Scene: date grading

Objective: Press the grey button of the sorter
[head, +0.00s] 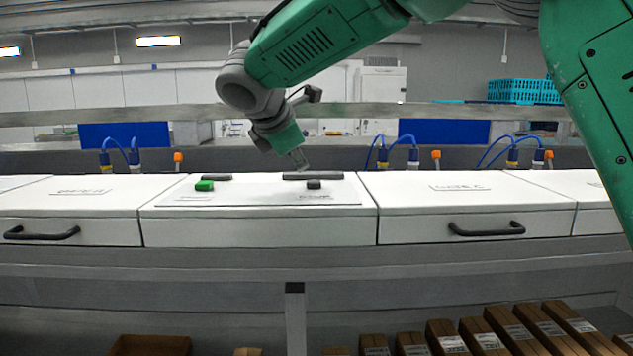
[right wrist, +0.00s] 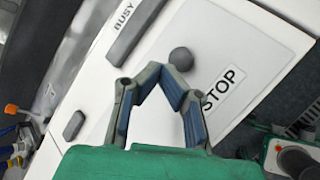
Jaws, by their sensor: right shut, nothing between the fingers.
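The sorter (head: 260,226) is a white box with a flat top panel in the middle of the head view. Its small dark grey button (head: 314,184) sits at the right of the panel; it shows as a round knob in the right wrist view (right wrist: 181,58), beside a STOP label (right wrist: 222,88). A green button (head: 204,185) is at the panel's left. My right gripper (head: 300,163) is shut and empty, pointing down over the panel's back right. In the wrist view its fingertips (right wrist: 163,72) appear close to the grey button; contact cannot be told. My left gripper is not in view.
A dark bar (head: 312,176) lies behind the grey button, near the BUSY label (right wrist: 123,17) in the wrist view. White drawers with black handles (head: 486,229) flank the sorter. Blue cables (head: 398,148) stand behind. Brown boxes (head: 497,327) line the shelf below.

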